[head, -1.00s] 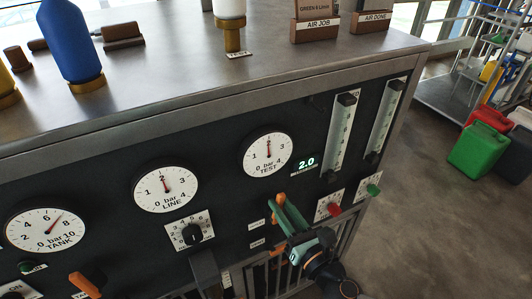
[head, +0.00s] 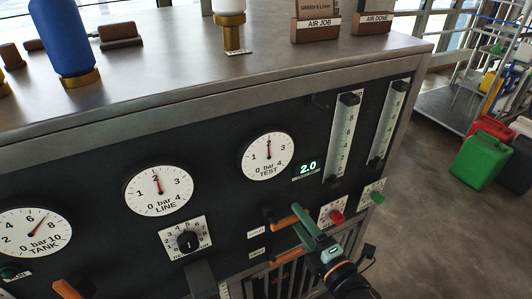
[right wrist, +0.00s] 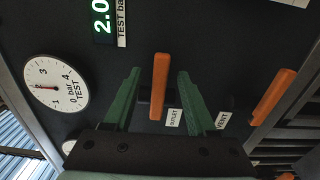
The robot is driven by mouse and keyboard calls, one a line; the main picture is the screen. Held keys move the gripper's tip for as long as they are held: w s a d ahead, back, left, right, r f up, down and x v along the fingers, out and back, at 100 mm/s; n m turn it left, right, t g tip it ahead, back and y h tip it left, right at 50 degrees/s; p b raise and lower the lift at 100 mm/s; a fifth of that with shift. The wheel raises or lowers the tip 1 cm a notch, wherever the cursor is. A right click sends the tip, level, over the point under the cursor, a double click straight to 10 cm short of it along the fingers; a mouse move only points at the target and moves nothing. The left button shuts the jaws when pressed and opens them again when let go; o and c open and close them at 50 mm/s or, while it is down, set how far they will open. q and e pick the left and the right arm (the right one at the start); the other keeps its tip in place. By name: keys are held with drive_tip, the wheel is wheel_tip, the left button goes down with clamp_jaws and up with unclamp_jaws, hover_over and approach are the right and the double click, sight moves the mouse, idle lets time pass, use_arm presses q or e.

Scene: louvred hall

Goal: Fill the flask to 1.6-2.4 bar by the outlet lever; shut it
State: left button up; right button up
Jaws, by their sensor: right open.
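The orange outlet lever (head: 286,223) lies crosswise on the dark panel, level with the vent lever below it. In the right wrist view the outlet lever (right wrist: 159,86) stands between the two green fingers, with gaps on both sides. My right gripper (head: 307,226) is open around it. The TEST gauge (head: 267,156) points to about 2 bar and the display (head: 307,168) reads 2.0. A white vessel on a brass foot (head: 229,34) and a blue one (head: 62,38) stand on top; I cannot tell which is the flask. My left gripper is out of view.
The orange vent lever (head: 287,256) sits close below. A red knob (head: 337,217) and a green knob (head: 377,198) are right of the gripper. The LINE gauge (head: 157,190) shows about 2. Green (head: 480,158) and red canisters stand on the floor at right.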

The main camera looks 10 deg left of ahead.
drive_tip(key=p+v, duration=0.1)
drive_tip(key=v, duration=0.6)
idle(0.4)
drive_tip(key=b+v, duration=0.2)
drive_tip(key=v, duration=1)
drive_tip(key=shift+s+d, duration=0.15)
drive_tip(key=shift+s, duration=0.05)
